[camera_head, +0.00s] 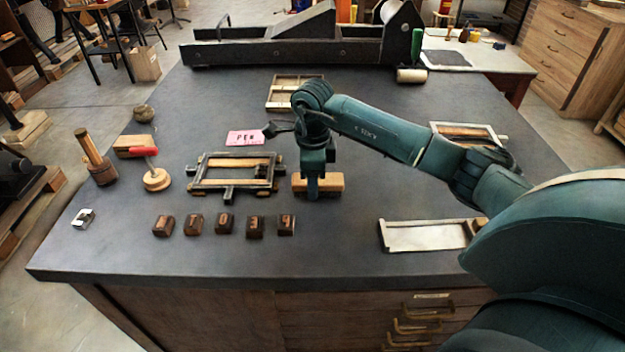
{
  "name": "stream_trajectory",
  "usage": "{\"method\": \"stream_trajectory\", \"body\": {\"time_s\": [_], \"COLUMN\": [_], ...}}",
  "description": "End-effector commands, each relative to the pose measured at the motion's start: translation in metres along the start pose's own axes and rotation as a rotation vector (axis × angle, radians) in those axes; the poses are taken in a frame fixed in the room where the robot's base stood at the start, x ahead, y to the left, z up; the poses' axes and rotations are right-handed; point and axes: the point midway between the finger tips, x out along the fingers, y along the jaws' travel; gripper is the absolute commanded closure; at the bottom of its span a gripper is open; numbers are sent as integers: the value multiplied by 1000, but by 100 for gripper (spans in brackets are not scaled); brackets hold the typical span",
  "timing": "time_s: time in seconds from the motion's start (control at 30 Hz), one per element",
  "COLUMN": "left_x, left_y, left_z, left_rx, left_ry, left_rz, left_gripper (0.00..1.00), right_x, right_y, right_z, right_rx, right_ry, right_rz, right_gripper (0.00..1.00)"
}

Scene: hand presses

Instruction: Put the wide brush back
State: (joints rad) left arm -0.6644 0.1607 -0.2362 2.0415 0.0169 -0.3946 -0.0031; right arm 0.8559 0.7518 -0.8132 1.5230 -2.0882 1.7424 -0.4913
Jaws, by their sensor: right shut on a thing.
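My right gripper (313,190) points straight down near the middle of the table and is shut on a wide tan wooden piece. This piece looks like the wide brush (332,183), and no bristles can be made out. The gripper hides its middle. It is just right of the dark frame, on or very close to the table top; I cannot tell if they touch. My left gripper is not in view.
A dark frame with wooden pieces (200,183) lies left of the gripper, with several dark letter blocks (225,223) in front. A pink card (245,137) lies behind. A pale tray (425,236) lies at front right. Red-handled tool (155,180) stands at left.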

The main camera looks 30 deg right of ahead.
Motion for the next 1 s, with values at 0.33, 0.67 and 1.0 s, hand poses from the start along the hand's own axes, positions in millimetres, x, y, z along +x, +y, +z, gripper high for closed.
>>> {"method": "stream_trajectory", "body": {"time_s": [0.33, 0.67, 1.0], "left_x": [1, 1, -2], "left_y": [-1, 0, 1], "left_z": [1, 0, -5], "left_rx": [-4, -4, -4], "left_ry": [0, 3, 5], "left_rz": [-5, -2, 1], "left_gripper": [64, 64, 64], "right_x": [8, 9, 3], "right_y": [0, 0, 0], "right_z": [0, 0, 0], "right_rx": [0, 0, 0], "right_ry": [-1, 0, 0], "right_rz": [-2, -1, -1], "right_gripper": [82, 40, 38]}}
